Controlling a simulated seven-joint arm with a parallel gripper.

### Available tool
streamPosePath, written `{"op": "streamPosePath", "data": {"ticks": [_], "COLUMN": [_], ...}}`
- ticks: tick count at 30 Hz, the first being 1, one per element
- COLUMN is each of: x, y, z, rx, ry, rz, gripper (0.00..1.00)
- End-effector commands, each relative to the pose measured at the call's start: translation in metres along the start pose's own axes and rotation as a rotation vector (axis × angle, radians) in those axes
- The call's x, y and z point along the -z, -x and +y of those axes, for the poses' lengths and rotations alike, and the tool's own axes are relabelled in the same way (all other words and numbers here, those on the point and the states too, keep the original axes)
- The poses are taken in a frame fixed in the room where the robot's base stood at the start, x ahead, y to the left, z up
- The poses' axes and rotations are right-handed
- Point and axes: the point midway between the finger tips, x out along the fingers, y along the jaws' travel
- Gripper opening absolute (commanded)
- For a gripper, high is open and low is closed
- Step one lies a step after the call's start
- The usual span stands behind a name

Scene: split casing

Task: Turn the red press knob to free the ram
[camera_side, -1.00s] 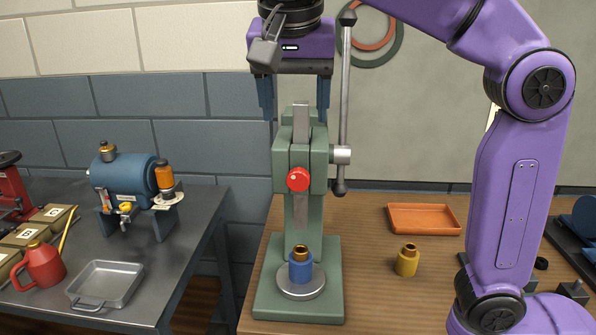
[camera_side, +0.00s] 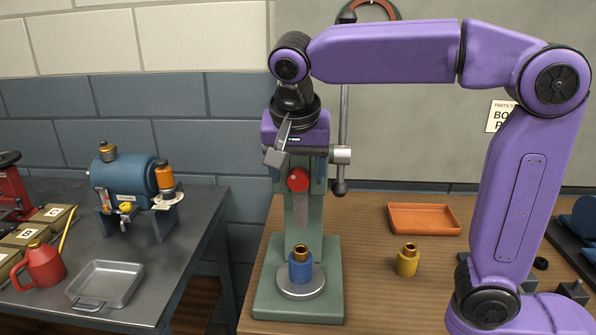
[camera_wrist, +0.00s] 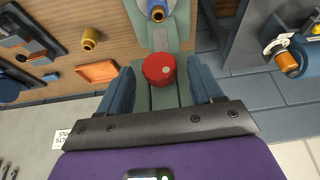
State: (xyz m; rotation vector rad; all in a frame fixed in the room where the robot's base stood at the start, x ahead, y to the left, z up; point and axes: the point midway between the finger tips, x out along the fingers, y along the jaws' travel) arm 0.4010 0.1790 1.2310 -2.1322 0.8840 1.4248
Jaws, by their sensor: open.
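The red press knob (camera_side: 298,180) sits on the front of the green press (camera_side: 324,262). In the wrist view the red knob (camera_wrist: 159,69) shows between the two blue fingers, nearer their tips. My gripper (camera_side: 301,188) is open at the press head, with no contact with the knob that I can make out. The grey ram (camera_side: 301,217) shows below the knob; its upper part is hidden behind my gripper. A blue casing with a brass collar (camera_side: 300,267) stands upright on the round press plate (camera_side: 302,290), below the ram.
The press's long lever (camera_side: 343,110) stands upright just right of my gripper. A yellow casing (camera_side: 407,260) and an orange tray (camera_side: 424,219) are on the wooden bench to the right. A grey side table on the left holds a blue machine (camera_side: 126,180) and a red oil can (camera_side: 40,265).

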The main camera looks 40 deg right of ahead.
Motion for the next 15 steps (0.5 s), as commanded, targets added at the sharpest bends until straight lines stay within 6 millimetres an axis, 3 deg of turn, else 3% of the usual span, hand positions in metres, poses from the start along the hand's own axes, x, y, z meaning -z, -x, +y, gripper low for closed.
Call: {"op": "streamPosePath", "data": {"ticks": [12, 15], "x": [0.0000, 0.0000], "y": [-0.0078, -0.0077], "z": [0.0002, 0.0002], "rx": [0.000, 0.000], "ry": [0.000, 0.000], "rz": [0.000, 0.000], "gripper": [0.65, 0.33]}}
